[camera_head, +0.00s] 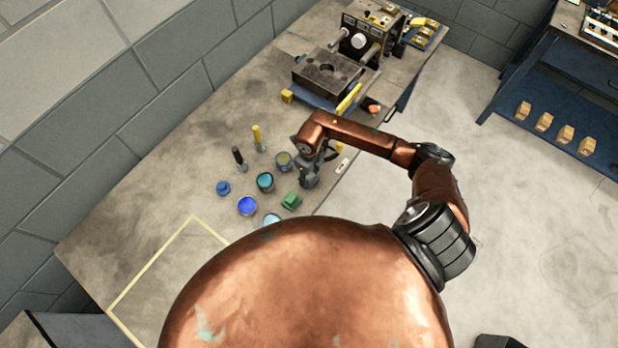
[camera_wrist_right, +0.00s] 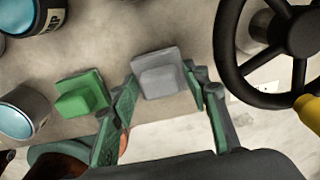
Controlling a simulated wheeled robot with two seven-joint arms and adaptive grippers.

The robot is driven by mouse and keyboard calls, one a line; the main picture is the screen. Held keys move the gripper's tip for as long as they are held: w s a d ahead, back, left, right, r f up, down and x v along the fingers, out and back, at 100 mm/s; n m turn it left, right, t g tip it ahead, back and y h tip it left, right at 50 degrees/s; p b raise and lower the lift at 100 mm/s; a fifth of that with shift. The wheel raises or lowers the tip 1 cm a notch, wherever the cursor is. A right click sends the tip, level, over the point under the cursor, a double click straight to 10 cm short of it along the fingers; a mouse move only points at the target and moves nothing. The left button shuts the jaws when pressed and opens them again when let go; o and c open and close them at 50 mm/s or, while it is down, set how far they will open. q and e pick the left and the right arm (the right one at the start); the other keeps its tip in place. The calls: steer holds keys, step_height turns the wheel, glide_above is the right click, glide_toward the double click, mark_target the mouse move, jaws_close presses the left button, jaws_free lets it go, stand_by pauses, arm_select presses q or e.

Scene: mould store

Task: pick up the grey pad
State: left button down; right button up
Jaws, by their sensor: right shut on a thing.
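The grey pad (camera_wrist_right: 160,78) is a small grey block with a raised part, seen in the right wrist view between the two green fingers of my right gripper (camera_wrist_right: 160,84). The gripper is shut on it. In the head view my right gripper (camera_head: 308,178) is low over the right edge of the table, and the pad is hard to make out there. A similar green pad (camera_wrist_right: 83,94) lies just to the left of the fingers; it also shows in the head view (camera_head: 291,201). My left gripper is not in view.
Two upright handled tools (camera_head: 258,138) stand behind. A black handwheel (camera_wrist_right: 278,45) is close right of the fingers. A machine (camera_head: 328,72) occupies the table's far end.

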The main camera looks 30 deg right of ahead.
steer(key=shift+r, duration=0.45)
step_height(320, 180, up, 2)
steer(key=shift+w+r, duration=0.1)
steer(key=s+d+r, duration=0.2)
steer(key=s+r, duration=0.8)
steer(key=s, duration=0.4)
